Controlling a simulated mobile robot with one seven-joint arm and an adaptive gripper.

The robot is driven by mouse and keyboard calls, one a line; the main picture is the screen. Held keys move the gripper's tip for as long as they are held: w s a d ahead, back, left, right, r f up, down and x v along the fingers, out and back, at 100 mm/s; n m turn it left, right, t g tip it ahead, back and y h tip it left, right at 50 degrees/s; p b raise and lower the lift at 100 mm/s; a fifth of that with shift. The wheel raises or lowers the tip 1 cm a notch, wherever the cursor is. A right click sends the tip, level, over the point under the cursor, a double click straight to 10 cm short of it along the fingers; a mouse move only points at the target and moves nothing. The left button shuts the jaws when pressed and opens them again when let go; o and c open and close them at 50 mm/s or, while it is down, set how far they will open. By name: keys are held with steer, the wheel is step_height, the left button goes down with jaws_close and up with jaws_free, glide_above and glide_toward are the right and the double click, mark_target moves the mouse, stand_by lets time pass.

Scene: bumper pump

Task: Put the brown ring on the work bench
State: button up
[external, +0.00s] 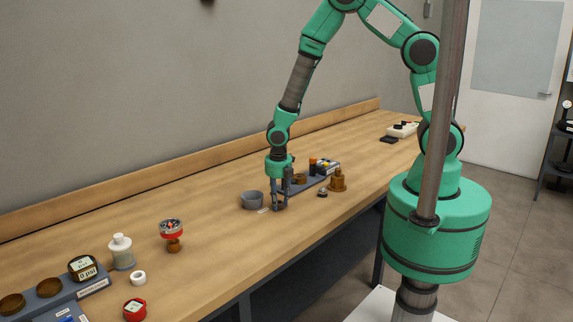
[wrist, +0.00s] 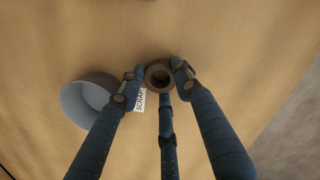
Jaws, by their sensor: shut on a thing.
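The brown ring (wrist: 159,76) shows in the wrist view as a short dark-brown round piece with a hole, its open end facing the camera. My gripper (wrist: 160,73) is shut on it, with fingers at its left and right and another finger below. In the external view my gripper (external: 280,206) points straight down, low over the work bench (external: 205,218), just right of a grey bowl. The ring is hard to make out there between the fingers. I cannot tell whether it touches the bench top.
The grey bowl (external: 252,200) stands close to my gripper, with a label reading SCRAP (wrist: 139,101) beside it. A brown stepped part (external: 338,181) and a dark tray (external: 312,185) with small parts lie to the right. A red-topped part (external: 172,234) stands left. Bench in front is clear.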

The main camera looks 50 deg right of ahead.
mark_target(279, 206)
steer(key=shift+f, duration=0.1)
steer(key=o, duration=1)
step_height(279, 206, up, 12)
steer(key=p, duration=0.1)
steer(key=shift+s+a+p, duration=0.35)
steer(key=shift+s+a, duration=0.05)
steer(key=shift+s, duration=0.05)
stand_by(0.7)
